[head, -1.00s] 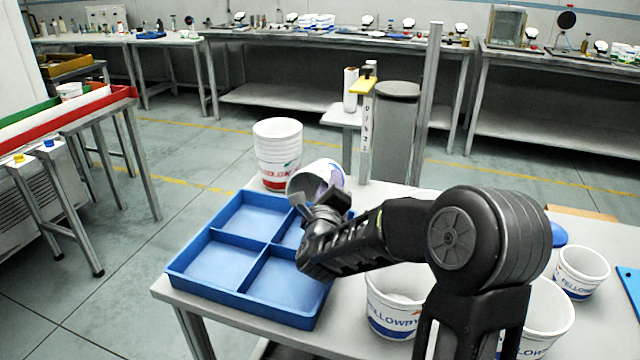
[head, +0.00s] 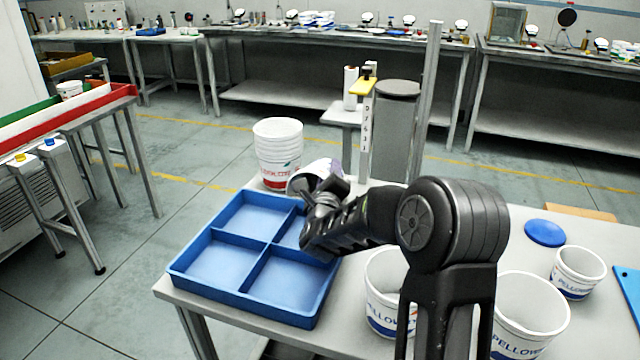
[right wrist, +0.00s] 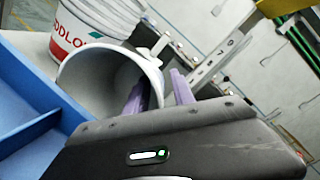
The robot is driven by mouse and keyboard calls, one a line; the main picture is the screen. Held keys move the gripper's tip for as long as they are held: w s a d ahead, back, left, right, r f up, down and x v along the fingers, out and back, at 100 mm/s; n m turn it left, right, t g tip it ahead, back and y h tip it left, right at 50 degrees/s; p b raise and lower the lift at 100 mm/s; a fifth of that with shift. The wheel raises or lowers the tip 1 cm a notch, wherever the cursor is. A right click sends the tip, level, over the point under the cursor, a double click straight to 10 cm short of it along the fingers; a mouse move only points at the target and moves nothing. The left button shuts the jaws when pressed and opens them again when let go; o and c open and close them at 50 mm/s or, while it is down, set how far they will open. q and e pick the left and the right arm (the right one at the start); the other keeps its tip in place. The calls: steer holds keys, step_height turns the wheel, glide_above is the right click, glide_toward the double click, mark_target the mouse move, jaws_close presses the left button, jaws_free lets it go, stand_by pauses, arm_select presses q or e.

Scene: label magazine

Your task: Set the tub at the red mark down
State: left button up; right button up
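A white tub (head: 303,181) is tipped on its side at the far edge of the table, its mouth facing the front left. It shows larger in the right wrist view (right wrist: 85,75). I cannot tell whether it rests on the table. My right gripper (right wrist: 160,75) is at its rim, one purple finger inside the mouth and one outside. The fingers stand apart with the tub wall between them, and a gap shows. In the head view my right gripper (head: 335,178) partly covers the tub. I see no red mark on the table. My left gripper is out of view.
A blue four-compartment tray (head: 185,268) stands close in front. A stack of white tubs (head: 277,148) stands just left of the tub. A post (head: 366,140) rises behind. More tubs (head: 580,275) and a blue lid (head: 545,232) are on the right.

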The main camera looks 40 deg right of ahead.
steer(key=shift+c, duration=0.5)
jaws_close()
